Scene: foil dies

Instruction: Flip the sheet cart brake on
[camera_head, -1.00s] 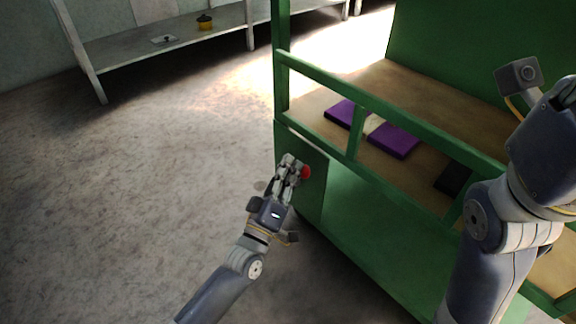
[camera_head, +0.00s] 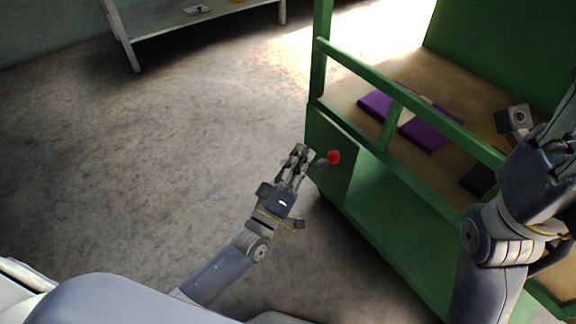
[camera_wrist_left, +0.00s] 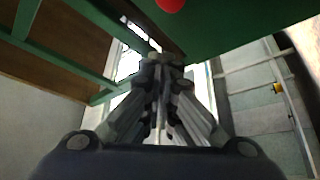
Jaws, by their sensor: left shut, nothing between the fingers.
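The green sheet cart (camera_head: 385,215) stands at the right. On its near end panel is the brake, a short grey lever with a red ball knob (camera_head: 333,157), which appears to point right. The knob also shows at the top edge of the left wrist view (camera_wrist_left: 170,5). My left gripper (camera_head: 299,153) is shut and empty, just left of the lever. A small gap shows between its fingertips and the red knob; whether it touches the lever's base I cannot tell.
Purple folded items (camera_head: 424,134) and a black item (camera_head: 481,180) lie on the cart's brown deck behind the green rail. A pale shelf (camera_head: 160,25) stands at the back left. The concrete floor left of the cart is clear.

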